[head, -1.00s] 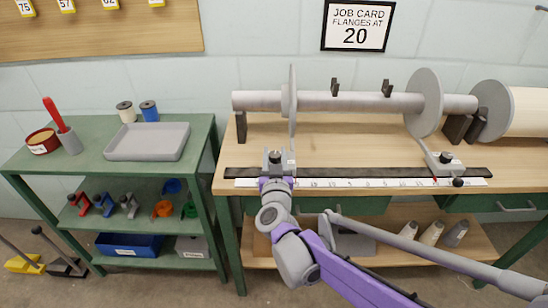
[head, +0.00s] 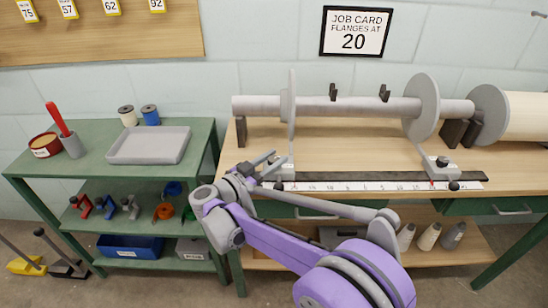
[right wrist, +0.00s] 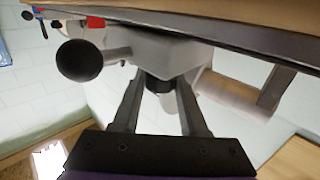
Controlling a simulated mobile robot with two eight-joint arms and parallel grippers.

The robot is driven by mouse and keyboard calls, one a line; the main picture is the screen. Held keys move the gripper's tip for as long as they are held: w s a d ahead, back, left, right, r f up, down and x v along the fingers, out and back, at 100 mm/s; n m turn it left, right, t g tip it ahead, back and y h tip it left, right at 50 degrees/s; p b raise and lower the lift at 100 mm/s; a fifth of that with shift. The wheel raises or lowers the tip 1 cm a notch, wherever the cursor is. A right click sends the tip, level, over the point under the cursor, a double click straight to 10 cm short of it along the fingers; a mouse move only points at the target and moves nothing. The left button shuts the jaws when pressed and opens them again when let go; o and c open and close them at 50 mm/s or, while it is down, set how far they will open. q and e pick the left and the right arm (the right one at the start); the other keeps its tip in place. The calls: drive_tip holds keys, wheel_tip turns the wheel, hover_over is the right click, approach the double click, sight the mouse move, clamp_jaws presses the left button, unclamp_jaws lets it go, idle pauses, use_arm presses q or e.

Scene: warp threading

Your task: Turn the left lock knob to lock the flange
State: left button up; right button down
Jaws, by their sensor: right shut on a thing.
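The left flange (head: 291,115) is a thin grey disc, seen almost edge-on near the left end of the grey horizontal beam (head: 350,105). Its grey carriage block (head: 287,173) sits at the left end of the white scale, with a black front knob (head: 279,186). My right gripper (head: 276,159) reaches in from the left over this block. In the right wrist view its two fingers are shut on a small dark lock knob (right wrist: 159,86) against the grey block (right wrist: 165,52); the fingers partly hide it. The front knob also shows there (right wrist: 80,60), clear of the fingers. My left gripper is not in view.
The right flange (head: 421,108) has its own carriage (head: 440,166) with black knobs. The scale (head: 370,186) runs along the bench front. A job card (head: 356,31) reads flanges at 20. A green shelf unit with a grey tray (head: 148,145) stands left.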

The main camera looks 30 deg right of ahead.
drive_tip(key=shift+m+g, duration=0.6)
drive_tip(key=shift+g, duration=0.3)
drive_tip(key=shift+c, duration=2.2)
unclamp_jaws()
drive_tip(key=s+a+p, duration=0.1)
drive_tip(key=a, duration=0.9)
drive_tip(key=shift+s+a+p, duration=0.3)
drive_tip(key=shift+s+p, duration=0.05)
drive_tip(key=shift+p, duration=0.05)
